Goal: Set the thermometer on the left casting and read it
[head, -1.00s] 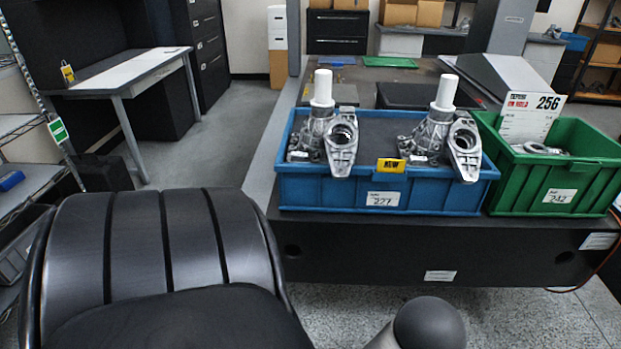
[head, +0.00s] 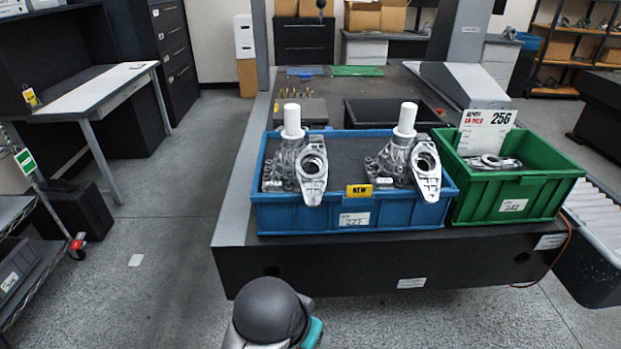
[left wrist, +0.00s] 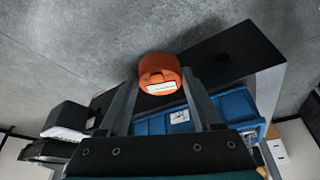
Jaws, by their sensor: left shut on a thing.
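The left casting (head: 312,172) is silver metal with a white cylinder (head: 292,122) upright on it. It stands at the left end of a blue bin (head: 290,216). A similar right casting (head: 425,170) with a white cylinder (head: 404,119) stands to its right in that bin. In the left wrist view my left gripper (left wrist: 161,84) is shut on an orange round body with a pale label, seemingly the thermometer (left wrist: 158,68). It is held clear of the bin, which shows beyond it. Neither gripper's fingers show in the head view. My right gripper is in no view.
The bin stands on a dark table (head: 330,271) near its front edge. A green bin (head: 545,199) with metal parts and a 256 sign (head: 487,131) stands to its right. A wire shelf (head: 30,255) is at the left.

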